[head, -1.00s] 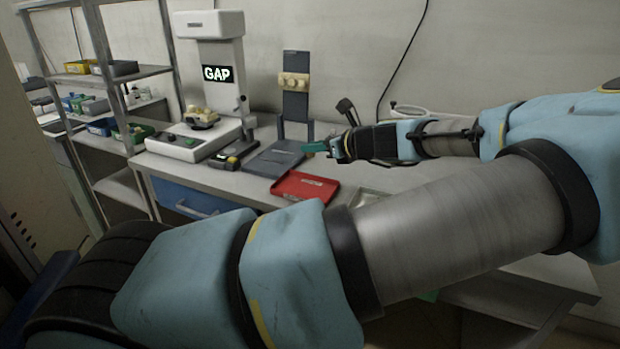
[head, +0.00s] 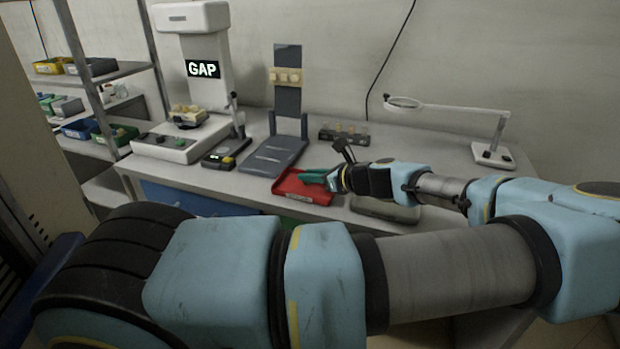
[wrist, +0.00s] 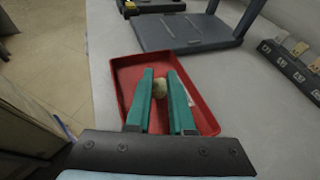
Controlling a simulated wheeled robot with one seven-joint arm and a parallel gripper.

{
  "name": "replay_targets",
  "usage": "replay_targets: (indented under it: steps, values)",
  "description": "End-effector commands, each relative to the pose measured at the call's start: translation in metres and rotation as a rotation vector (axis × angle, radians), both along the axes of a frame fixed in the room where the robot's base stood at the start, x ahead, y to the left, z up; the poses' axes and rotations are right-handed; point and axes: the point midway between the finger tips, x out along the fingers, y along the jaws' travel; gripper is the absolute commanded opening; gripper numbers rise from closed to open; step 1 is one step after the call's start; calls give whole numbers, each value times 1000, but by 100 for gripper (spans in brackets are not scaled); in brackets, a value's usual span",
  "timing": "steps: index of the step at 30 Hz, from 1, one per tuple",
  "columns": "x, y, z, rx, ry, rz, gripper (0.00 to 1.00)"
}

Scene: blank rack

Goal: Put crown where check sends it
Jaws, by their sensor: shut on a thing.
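The crown (wrist: 160,88) is a small cream lump between the green fingertips of my gripper (wrist: 160,75) in the wrist view. My gripper, also in the head view (head: 313,177), is shut on it, over the red tray (wrist: 130,76). The red tray shows in the head view (head: 287,187) at the bench's front edge; I see nothing else in it. I cannot tell how high above its floor the crown is. The white check machine (head: 195,45) at the back left carries a display (head: 202,69) reading "GAP". A toothed model (head: 188,115) sits on its base.
A dark stand with a flat base (head: 270,158) is behind the red tray. A grey-green tray (head: 385,210) lies to its right, partly behind my arm. A small sample rack (head: 345,134) and a magnifier lamp (head: 450,108) stand further back.

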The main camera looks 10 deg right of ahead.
Motion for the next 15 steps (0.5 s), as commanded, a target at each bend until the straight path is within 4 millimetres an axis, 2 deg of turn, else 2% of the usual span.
replay_targets:
  steps: [4, 11, 15]
  values:
    - [0, 1, -12, 2, 0, 1, 0]
    - [0, 0, -14, -1, 1, 0, 1]
    - [0, 0, -14, 0, 1, 0, 16]
